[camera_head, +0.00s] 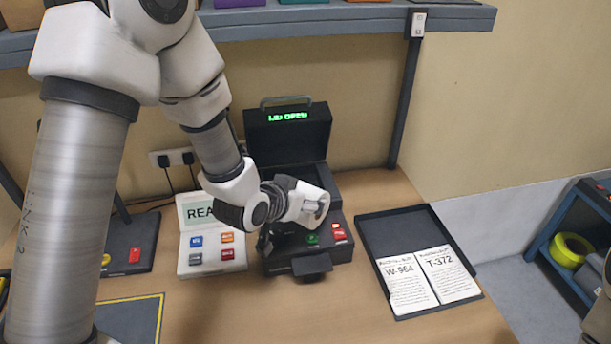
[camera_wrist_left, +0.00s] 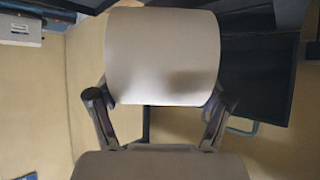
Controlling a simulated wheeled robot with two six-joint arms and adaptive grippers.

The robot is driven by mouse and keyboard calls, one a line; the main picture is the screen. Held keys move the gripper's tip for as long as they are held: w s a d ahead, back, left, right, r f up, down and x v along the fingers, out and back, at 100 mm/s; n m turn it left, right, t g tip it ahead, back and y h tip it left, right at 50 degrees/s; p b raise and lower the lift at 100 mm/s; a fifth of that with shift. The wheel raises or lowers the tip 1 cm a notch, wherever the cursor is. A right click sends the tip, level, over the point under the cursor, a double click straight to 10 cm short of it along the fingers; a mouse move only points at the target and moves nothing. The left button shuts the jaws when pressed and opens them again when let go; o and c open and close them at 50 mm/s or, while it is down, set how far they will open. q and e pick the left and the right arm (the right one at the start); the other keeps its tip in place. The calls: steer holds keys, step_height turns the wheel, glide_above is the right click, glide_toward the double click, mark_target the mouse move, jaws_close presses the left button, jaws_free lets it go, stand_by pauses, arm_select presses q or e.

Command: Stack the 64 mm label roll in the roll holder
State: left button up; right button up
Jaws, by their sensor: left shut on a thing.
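My left gripper (camera_wrist_left: 160,98) is shut on a plain off-white label roll (camera_wrist_left: 162,52), one finger at each side of it. The printer's lid (camera_head: 290,135) stands open with green "LID OPEN" text. The roll holder inside is mostly hidden behind my wrist, so I cannot tell whether the roll touches it. The roll's size cannot be read.
Left of the printer is a white panel (camera_head: 212,255) with coloured buttons. To the right, a black tray (camera_head: 405,228) holds two cards, W-964 (camera_head: 408,285) and T-372 (camera_head: 448,275). A shelf (camera_head: 350,18) crosses above. A yellow roll (camera_head: 571,248) sits on a blue rack at far right.

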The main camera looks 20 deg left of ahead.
arm_select(q)
steer(key=shift+w+a+r, duration=0.25)
steer(key=shift+a+r, duration=0.05)
steer(key=shift+w+a+r+p, duration=0.15)
steer(key=shift+w+a+p, duration=0.95)
steer(key=shift+w, duration=0.1)
steer(key=w+a+f+p, duration=0.1)
steer(key=w+a+p, duration=0.1)
steer(key=w, duration=0.1)
steer(key=w+a+f+p, duration=0.2)
steer(key=w, duration=0.1)
steer(key=w+a+f+p, duration=0.1)
steer(key=w+a+p, duration=0.1)
steer(key=w, duration=0.1)
steer(key=shift+w+a+f, duration=0.15)
steer(key=shift+f, duration=0.2)
steer(key=shift+w+f, duration=0.1)
steer(key=shift+f, duration=0.3)
steer(key=shift+f+b, duration=0.2)
steer(key=shift+b, duration=0.2)
steer(key=shift+f, duration=0.3)
steer(key=o, duration=1.5)
steer(key=shift+o, duration=0.2)
steer(key=shift+r, duration=0.1)
steer(key=shift+r, duration=0.1)
